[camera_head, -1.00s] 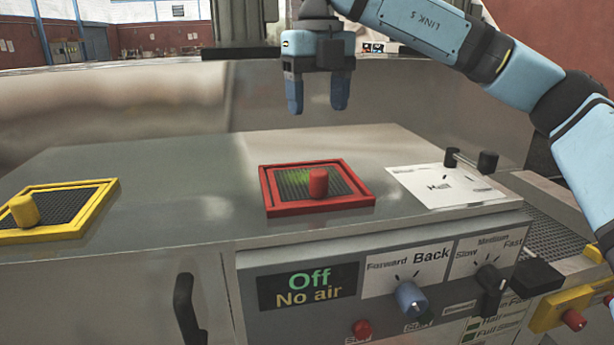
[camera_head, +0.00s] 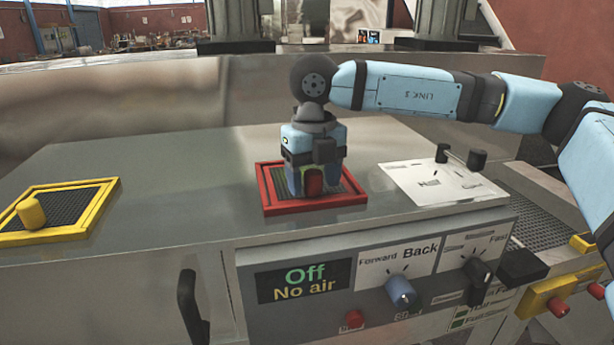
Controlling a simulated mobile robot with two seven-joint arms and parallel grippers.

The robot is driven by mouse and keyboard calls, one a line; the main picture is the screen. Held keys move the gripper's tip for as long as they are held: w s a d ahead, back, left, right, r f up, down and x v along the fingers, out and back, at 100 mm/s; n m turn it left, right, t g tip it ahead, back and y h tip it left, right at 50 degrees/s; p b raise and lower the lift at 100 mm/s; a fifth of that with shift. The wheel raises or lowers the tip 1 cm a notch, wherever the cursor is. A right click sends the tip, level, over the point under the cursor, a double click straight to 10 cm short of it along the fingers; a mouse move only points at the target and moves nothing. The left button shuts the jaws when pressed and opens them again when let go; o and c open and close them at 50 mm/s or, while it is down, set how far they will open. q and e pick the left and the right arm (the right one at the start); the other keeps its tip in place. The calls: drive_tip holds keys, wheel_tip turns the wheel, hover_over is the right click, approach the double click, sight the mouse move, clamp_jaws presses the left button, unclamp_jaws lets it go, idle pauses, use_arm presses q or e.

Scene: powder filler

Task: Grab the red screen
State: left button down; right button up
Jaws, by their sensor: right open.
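The red screen (camera_head: 335,201) is a square red frame with dark mesh, lying flat on the metal top of the machine. Its red knob (camera_head: 314,183) stands near the middle of the mesh. My right gripper (camera_head: 314,187) points straight down over the screen, its fingers open around the knob, one on each side. Whether the fingers touch the knob or the mesh cannot be told. My left gripper is not in view.
A yellow screen (camera_head: 62,208) with a yellow knob lies at the left of the metal top. A white panel (camera_head: 430,182) with dark knobs is at the right. The front panel below has a blue knob (camera_head: 400,291) and an "Off / No air" display (camera_head: 303,281). The metal between the screens is clear.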

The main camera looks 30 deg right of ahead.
drive_tip(key=shift+a, duration=0.1)
drive_tip(key=c, duration=1.1)
drive_tip(key=shift+o, duration=0.2)
